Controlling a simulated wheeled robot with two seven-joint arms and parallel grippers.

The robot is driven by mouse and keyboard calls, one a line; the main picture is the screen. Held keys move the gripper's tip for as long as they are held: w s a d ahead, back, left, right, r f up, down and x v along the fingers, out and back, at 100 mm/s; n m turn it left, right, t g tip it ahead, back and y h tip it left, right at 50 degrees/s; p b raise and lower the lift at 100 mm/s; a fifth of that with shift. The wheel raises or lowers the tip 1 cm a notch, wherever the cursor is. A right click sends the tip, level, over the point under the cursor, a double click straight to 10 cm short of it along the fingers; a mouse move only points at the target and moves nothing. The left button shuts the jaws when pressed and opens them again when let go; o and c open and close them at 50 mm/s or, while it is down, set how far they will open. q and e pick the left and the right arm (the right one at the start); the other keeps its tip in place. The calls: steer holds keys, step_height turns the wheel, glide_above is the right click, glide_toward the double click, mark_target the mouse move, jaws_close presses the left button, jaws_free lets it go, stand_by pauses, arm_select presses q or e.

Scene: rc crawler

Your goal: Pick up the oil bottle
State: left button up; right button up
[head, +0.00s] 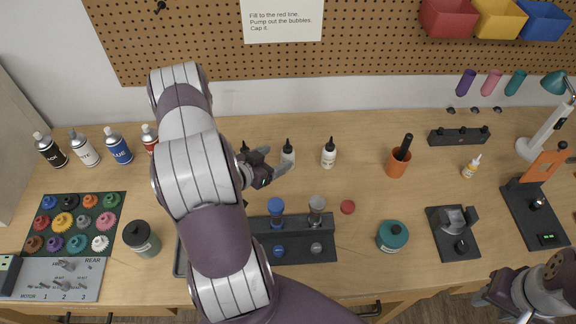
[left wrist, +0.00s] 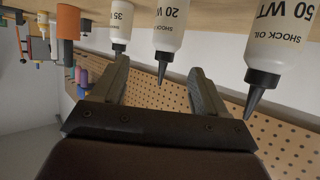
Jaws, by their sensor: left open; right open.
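Three white shock oil bottles with dark nozzle tips stand at the back of the table. The 35 WT bottle (head: 328,155) (left wrist: 120,22) is on the right in the head view, and the 20 WT bottle (head: 288,154) (left wrist: 171,25) is in the middle. The 50 WT bottle (head: 244,147) (left wrist: 279,45) is mostly hidden by my left arm. My left gripper (head: 276,161) is open and empty in front of the middle bottle. In the left wrist view the 20 WT bottle lies between the finger directions (left wrist: 160,72), contact not clear. My right gripper (head: 490,306) is open at the lower right.
An orange cup (head: 398,164) stands right of the bottles. A dark block with shock absorbers (head: 297,250) lies in front of my left gripper. Spray cans (head: 84,150) stand at the left. A pegboard (head: 200,40) is behind. A teal jar (head: 392,237) is at front right.

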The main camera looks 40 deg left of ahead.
mark_target(283, 157)
arm_select(q)
steer(key=shift+w+f+b, duration=0.15)
steer(key=shift+f+b, duration=0.1)
steer(key=shift+f, duration=0.3)
steer(key=shift+w+f+b, duration=0.15)
steer(key=shift+f+b, duration=0.05)
steer(key=shift+f, duration=0.3)
steer(key=shift+w+f, duration=0.1)
steer(key=shift+w, duration=0.15)
steer(key=p+x, duration=0.2)
steer(key=x, duration=0.1)
steer(key=shift+a, duration=0.15)
steer(key=x, duration=0.3)
steer(key=shift+a+f+p, duration=0.15)
steer(key=shift+p, duration=0.2)
steer(key=shift+w+f, duration=0.15)
steer(key=shift+w, duration=0.1)
steer(key=shift+s, duration=0.1)
steer(key=shift+c, duration=0.4)
steer(key=shift+s, duration=0.1)
steer(key=c, duration=1)
steer(key=shift+c, duration=0.2)
arm_select(e)
steer(key=shift+r, duration=0.3)
